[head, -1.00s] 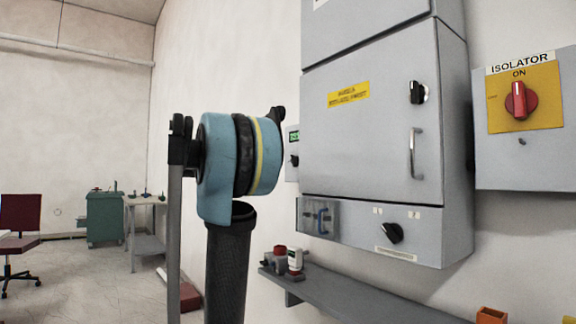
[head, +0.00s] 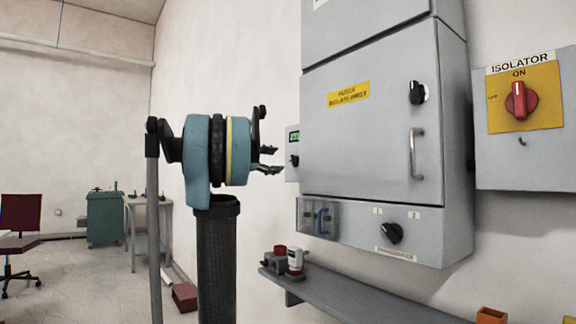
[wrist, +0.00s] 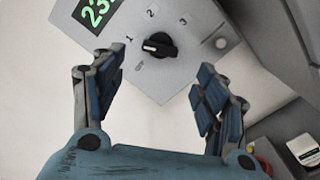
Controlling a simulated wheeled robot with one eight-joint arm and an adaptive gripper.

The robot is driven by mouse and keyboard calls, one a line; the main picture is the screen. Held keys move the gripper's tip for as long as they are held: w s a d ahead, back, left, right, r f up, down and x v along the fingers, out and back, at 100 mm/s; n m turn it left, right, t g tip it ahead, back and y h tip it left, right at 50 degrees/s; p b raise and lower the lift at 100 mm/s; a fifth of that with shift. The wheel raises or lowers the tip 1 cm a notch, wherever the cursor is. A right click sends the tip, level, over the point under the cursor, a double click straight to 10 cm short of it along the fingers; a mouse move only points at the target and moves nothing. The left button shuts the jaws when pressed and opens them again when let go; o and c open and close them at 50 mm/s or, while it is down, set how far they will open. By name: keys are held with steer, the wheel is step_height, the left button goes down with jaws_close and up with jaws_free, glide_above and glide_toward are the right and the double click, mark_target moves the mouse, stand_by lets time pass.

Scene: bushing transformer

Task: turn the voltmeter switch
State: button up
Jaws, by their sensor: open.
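The voltmeter switch (wrist: 160,45) is a round black knob on a small grey box, with 1, 2 and 3 marked around its upper side and a small label at its lower left. Its white mark faces left, near the 1. A green digital display (wrist: 98,12) is partly cut off at the top left. In the head view the switch (head: 294,160) shows small at the left of the large cabinet. My gripper (wrist: 157,76) is open and empty, with its fingers spread to either side below the knob, apart from it. In the head view my gripper (head: 274,161) is just left of the box.
The large grey cabinet (head: 370,130) is right of the box, with several knobs and a handle. A shelf (head: 350,297) below holds small items, including a red and white one (head: 295,262). A yellow isolator panel (head: 545,100) is far right. Bare wall is to the left.

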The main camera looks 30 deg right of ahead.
mark_target(292, 161)
steer(key=d, duration=0.8)
steer(key=shift+w+d, duration=0.3)
steer(key=shift+d, duration=0.05)
steer(key=shift+c, duration=0.6)
steer(key=c, duration=0.9)
